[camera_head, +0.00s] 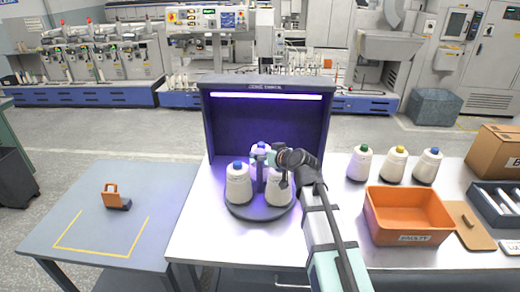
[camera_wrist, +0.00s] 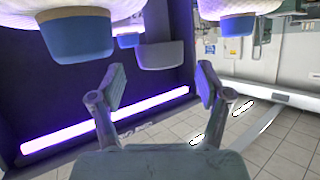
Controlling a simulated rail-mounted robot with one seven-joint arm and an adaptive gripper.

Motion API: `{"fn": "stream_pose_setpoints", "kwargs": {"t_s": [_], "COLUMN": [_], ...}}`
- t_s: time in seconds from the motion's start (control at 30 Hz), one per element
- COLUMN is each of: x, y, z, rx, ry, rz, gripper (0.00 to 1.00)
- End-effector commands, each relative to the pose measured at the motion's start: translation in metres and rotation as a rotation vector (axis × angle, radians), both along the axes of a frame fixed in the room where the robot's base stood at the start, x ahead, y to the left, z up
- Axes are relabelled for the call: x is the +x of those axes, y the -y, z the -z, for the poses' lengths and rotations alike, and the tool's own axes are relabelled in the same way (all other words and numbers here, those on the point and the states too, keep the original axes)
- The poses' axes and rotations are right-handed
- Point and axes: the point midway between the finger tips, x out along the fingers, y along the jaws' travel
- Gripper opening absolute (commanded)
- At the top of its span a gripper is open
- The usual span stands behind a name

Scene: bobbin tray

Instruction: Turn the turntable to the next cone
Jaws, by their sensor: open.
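The dark round turntable (camera_head: 258,213) stands in the open lit booth. It carries white cones: a front left cone (camera_head: 238,188) with a blue tip, a front right cone (camera_head: 278,188) whose top is covered by my gripper, and a pale, blue-tipped shape (camera_head: 258,158) behind, partly hidden. My gripper (camera_head: 273,162) is over the turntable's right side, near the cone tops. In the wrist view my gripper (camera_wrist: 160,85) has its two fingers spread apart, with nothing between the pads. A grey cap (camera_wrist: 163,55) and a blue tip (camera_wrist: 75,35) show just past the fingers.
The booth (camera_head: 322,125) has walls at the back and sides. An orange bin (camera_head: 405,218) labelled faulty stands to the right, with several coloured-tip cones (camera_head: 394,165) behind it. A cardboard box (camera_head: 495,150) and dark tray are farther right. A blue-grey table (camera_head: 90,215) holds an orange-handled tool (camera_head: 116,197).

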Motion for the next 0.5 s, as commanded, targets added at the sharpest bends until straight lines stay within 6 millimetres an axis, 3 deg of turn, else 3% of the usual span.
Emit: {"fn": "stream_pose_setpoints", "kwargs": {"t_s": [0.2,0.5], "x": [0.021,0.025], "y": [-0.014,-0.018], "z": [0.009,0.013], "rx": [0.001,0.001], "ry": [-0.001,0.000], "rz": [0.001,0.000], "gripper": [0.77,0.77]}}
